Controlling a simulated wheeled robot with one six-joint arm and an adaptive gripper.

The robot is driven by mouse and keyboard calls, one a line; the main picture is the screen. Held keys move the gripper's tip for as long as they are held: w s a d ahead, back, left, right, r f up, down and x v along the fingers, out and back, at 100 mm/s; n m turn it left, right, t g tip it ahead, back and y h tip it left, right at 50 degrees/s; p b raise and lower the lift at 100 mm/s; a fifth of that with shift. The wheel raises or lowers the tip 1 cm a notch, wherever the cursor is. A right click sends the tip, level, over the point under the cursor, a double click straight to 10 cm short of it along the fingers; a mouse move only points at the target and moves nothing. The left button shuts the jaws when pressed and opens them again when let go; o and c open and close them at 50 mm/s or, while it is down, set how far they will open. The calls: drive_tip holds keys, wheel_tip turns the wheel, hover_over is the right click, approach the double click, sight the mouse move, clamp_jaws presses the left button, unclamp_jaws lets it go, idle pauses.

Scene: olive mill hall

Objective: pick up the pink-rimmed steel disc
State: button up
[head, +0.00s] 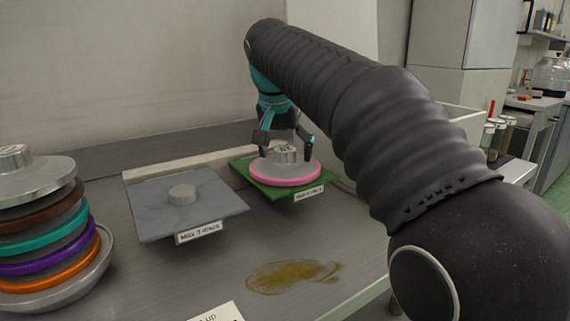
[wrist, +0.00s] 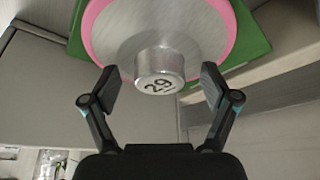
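The pink-rimmed steel disc (head: 279,171) lies on a green mat (head: 247,172) at the back of the bench. Its raised steel knob (head: 285,154) carries a number, and the wrist view shows the knob (wrist: 159,70) with "29" on top. My gripper (head: 287,148) is above the disc, pointing down. In the wrist view my gripper (wrist: 157,88) is open, with one finger on each side of the knob and a visible gap to it on both sides. I cannot tell how far the fingertips are from the disc's face.
A grey plate (head: 150,199) with a short peg and label sits left of the green mat. A stack of coloured-rim discs (head: 42,240) stands at the far left. A brown oily spill (head: 290,276) lies on the front bench. A wall is close behind.

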sight(285, 148)
drive_tip(key=c, duration=0.6)
drive_tip(key=shift+r, duration=0.35)
drive_tip(key=shift+c, duration=1.3)
wheel_tip(285, 148, up, 9)
drive_tip(key=shift+f, duration=0.15)
drive_tip(key=shift+r, duration=0.55)
drive_tip(key=shift+r, duration=0.5)
